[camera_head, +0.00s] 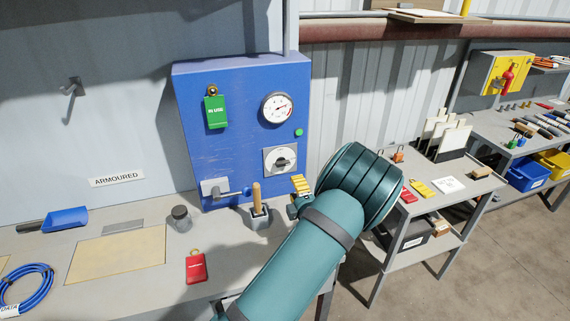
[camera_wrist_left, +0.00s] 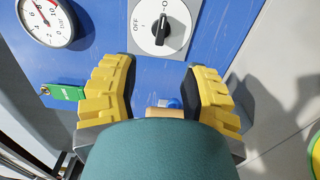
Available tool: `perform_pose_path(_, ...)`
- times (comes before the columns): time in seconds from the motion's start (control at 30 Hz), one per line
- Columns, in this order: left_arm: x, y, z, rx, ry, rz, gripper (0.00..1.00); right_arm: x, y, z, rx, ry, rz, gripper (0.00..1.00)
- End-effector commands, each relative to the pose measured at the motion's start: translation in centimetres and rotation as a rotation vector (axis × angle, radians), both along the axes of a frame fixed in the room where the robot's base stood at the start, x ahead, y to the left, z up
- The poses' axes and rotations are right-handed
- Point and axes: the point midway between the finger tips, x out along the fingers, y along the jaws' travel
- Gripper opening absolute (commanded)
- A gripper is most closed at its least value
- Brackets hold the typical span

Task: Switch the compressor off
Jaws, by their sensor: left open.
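The blue compressor panel (camera_head: 240,150) stands at the back of the bench. Its black rotary switch (camera_head: 282,162) sits on a silver plate at the lower right. In the head view the left gripper (camera_head: 300,187) is just below and right of the switch, mostly hidden by my arm. My right gripper is not in view.
A pressure gauge (camera_head: 277,108), green button (camera_head: 298,132) and green IN USE tag (camera_head: 216,112) are on the panel. A wooden-handled brush (camera_head: 257,200) in a holder stands below. A red tag (camera_head: 196,267) and dark jar (camera_head: 181,217) are on the bench.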

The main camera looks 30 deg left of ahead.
Motion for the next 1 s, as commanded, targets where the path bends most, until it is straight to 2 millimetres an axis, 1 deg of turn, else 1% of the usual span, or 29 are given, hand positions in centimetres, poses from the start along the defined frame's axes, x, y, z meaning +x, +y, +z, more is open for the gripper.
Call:
perform_pose_path(0.17,1.8,2.4,-0.1,-0.003,-0.003,0.006,0.45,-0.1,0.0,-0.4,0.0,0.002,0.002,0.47)
perform_pose_path(0.4,4.9,6.1,-0.1,-0.003,-0.003,0.006,0.45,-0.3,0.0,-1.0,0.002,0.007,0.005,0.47)
perform_pose_path(0.6,7.0,8.5,-0.1,-0.004,-0.003,0.006,0.45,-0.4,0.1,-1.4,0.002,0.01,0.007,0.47)
perform_pose_path(0.8,8.1,9.8,-0.1,-0.003,-0.001,0.004,0.45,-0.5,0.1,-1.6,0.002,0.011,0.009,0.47)
perform_pose_path(1.0,8.3,9.9,-0.1,-0.004,0.0,0.004,0.45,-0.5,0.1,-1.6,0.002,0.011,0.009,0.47)
